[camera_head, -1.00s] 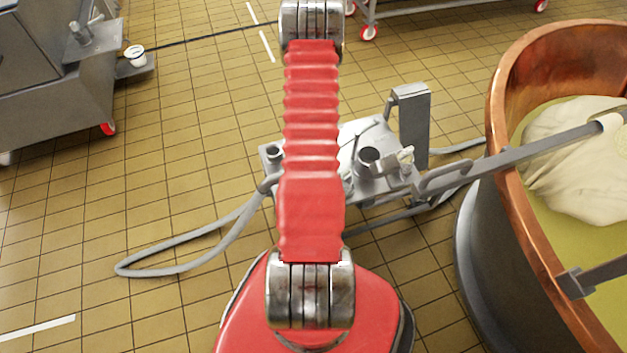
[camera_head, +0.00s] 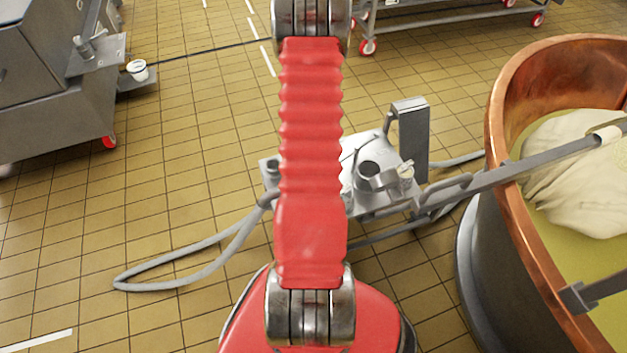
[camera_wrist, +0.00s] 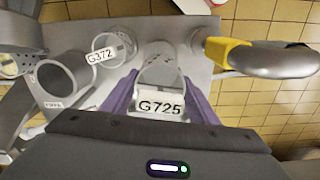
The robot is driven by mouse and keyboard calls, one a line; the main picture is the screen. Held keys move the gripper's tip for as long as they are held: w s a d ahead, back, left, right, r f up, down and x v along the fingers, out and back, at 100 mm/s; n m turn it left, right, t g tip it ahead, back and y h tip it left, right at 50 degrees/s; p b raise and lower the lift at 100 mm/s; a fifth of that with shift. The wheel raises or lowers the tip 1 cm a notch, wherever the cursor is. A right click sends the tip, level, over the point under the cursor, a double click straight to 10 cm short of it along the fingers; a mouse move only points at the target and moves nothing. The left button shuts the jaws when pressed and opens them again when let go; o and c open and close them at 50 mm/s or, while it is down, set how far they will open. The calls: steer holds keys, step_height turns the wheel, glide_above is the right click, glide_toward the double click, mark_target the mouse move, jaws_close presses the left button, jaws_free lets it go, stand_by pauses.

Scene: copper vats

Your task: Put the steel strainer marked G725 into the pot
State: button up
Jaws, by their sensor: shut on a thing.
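The steel strainer marked G725 (camera_wrist: 160,75) shows in the wrist view as a light grey open cylinder, its label facing me. My gripper (camera_wrist: 161,98) has its purple fingers shut on it, one on each side. The strainer is over the steel surface; I cannot tell whether it touches it. A wider open grey cylinder (camera_wrist: 68,78), which may be the pot, stands to the left; its small label is unreadable. In the head view a grey open cylinder (camera_head: 369,170) shows right of my red arm, which hides my gripper and the strainer.
A cylinder marked G372 (camera_wrist: 108,50) stands just left of the strainer. A perforated metal piece (camera_wrist: 10,66) is at the far left. The copper vat (camera_head: 540,240) stands right of the steel stand (camera_head: 385,202).

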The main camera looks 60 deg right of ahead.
steer(key=shift+r, duration=0.1)
stand_by(0.6)
steer(key=shift+r, duration=5.15)
steer(key=w+a+r+n, duration=0.35)
steer(key=w+a, duration=0.45)
steer(key=w, duration=0.4)
steer(key=w+a+r+n, duration=0.2)
steer(key=w+a+r, duration=0.2)
steer(key=w+a, duration=0.6)
steer(key=w+a+r+n, duration=0.2)
steer(key=w+a, duration=0.4)
steer(key=a, duration=0.6)
steer(key=w+a+r+n, duration=0.3)
steer(key=w+a+r, duration=0.2)
steer(key=a, duration=0.8)
steer(key=shift+w+r, duration=0.2)
steer(key=shift+w, duration=0.7)
